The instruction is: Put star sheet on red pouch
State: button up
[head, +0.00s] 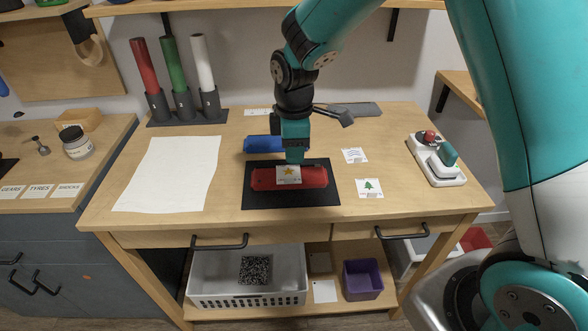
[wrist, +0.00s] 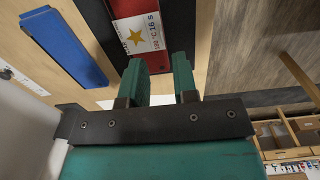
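The star sheet (head: 289,175), white with a yellow star, lies on top of the red pouch (head: 262,179), near the middle of its length. In the wrist view the star sheet (wrist: 138,33) lies against the red pouch (wrist: 181,22), just beyond my fingertips, with its printed text showing. My gripper (head: 294,160) is directly above and behind the sheet. In the wrist view my gripper (wrist: 160,68) has its two fingers apart, with nothing visible gripped between them. Whether a fingertip touches the sheet cannot be told.
The pouch lies on a black mat (head: 327,199). A blue pouch (head: 258,144) lies behind it. A wave sheet (head: 355,155) and a tree sheet (head: 369,187) lie to the right, near a white-and-green device (head: 437,160). White paper (head: 170,174) lies left; rolls (head: 174,76) stand behind.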

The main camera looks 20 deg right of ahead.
notch_tip(320, 180, up, 5)
jog(key=s+a+r+m+y, duration=0.2)
jog(key=s+r+m, duration=0.1)
jog(key=s, duration=0.9)
jog(key=s+a+r+m+y, duration=0.2)
jog(key=s+r+m, duration=0.2)
jog(key=s, duration=0.8)
jog(key=shift+s+a+r, duration=0.35)
jog(key=shift+s+r, duration=0.05)
jog(key=shift+r, duration=0.5)
